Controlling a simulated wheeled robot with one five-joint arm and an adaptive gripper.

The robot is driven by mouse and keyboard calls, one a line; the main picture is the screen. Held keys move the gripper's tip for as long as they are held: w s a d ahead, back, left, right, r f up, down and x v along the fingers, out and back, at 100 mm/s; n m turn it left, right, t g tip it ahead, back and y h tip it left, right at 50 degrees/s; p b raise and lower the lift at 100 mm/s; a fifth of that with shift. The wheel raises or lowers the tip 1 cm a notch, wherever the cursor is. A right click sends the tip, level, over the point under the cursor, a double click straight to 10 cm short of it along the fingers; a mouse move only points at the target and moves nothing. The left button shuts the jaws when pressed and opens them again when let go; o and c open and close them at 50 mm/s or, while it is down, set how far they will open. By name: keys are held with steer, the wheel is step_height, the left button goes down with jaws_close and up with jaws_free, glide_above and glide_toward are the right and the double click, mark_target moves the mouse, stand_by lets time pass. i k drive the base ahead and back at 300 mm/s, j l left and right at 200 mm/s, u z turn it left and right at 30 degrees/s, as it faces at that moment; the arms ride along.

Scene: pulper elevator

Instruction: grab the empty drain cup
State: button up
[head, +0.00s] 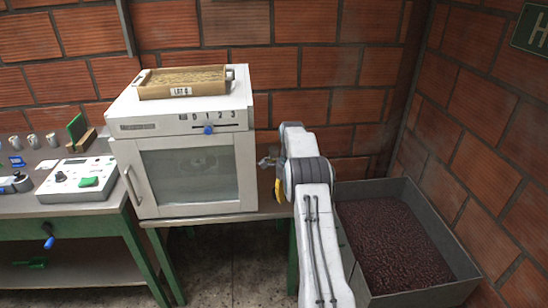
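I cannot pick out the drain cup for certain. Several small grey metal cups (33,141) stand in a row at the back of the left table, too small to show whether they are empty. My white arm rises from the bottom right of centre. A small grey part that looks like my gripper (268,161) shows left of the arm's upper joint, just right of the white oven-like cabinet (190,175). The arm hides most of it, so its fingers and anything in them cannot be made out.
A wooden tray (182,82) with a lot label sits on the cabinet. A white control box (78,182) with a green button is on the left table (75,222). A grey bin (435,290) of dark beans stands right of my arm. Brick walls close the back and right.

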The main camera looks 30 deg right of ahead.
mark_target(274, 154)
steer(key=i+l, duration=0.5)
steer(key=i, duration=0.15)
steer(key=i+l, duration=0.5)
steer(key=i, duration=0.2)
